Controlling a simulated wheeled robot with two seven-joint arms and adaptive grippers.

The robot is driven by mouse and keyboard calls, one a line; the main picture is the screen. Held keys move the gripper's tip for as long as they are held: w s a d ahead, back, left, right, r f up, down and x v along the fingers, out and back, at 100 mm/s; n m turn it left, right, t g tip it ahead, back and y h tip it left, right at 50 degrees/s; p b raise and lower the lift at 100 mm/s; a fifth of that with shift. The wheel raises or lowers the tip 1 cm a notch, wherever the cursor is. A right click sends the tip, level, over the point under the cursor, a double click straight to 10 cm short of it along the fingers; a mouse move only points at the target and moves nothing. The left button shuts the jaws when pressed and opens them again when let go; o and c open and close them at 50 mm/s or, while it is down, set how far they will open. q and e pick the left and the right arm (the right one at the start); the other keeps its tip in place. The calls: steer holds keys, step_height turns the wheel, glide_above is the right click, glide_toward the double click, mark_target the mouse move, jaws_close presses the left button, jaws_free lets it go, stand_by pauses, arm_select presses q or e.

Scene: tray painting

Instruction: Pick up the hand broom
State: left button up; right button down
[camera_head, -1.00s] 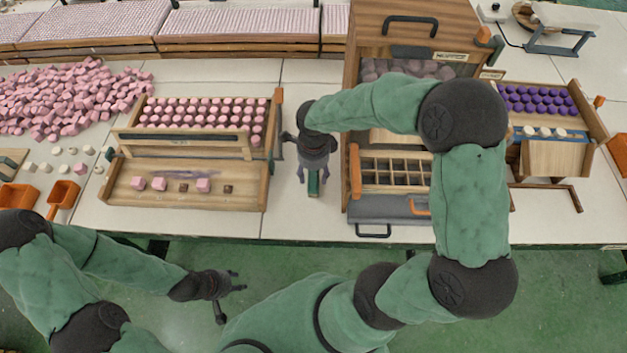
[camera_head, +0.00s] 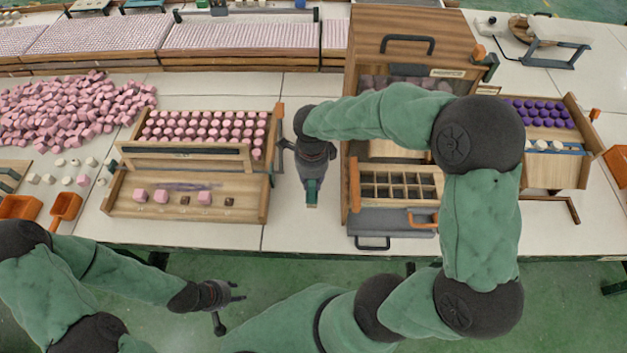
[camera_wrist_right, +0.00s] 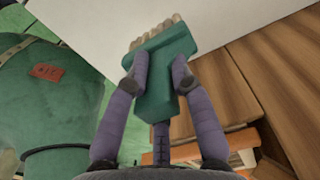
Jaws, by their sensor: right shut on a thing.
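The hand broom (camera_wrist_right: 160,68) has a green body and pale bristles in the right wrist view. My right gripper (camera_wrist_right: 160,75) is shut on its green body, with a finger on each side. In the head view the broom (camera_head: 311,194) is a small green piece under my right gripper (camera_head: 312,178), between the pink-piece tray and the wooden cabinet. I cannot tell whether it touches the table. My left gripper (camera_head: 238,292) is empty over the floor in front of the table, with its fingers apart.
A wooden tray (camera_head: 120,208) with pink pieces stands left of my right gripper. A wooden cabinet (camera_head: 408,22) with a divided drawer stands close on the right. Loose pink blocks (camera_head: 75,115) are heaped at the left. A bare table strip lies between tray and cabinet.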

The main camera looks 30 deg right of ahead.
steer(key=s+a+r+p, duration=0.3)
steer(key=s+a+r, duration=0.5)
steer(key=a, duration=0.1)
steer(key=shift+s+a+r+p, duration=0.25)
steer(key=shift+a+r+p, duration=0.05)
steer(key=shift+a+r, duration=0.05)
steer(key=c, duration=1.7)
jaws_free()
jaws_close()
steer(key=shift+w, duration=0.1)
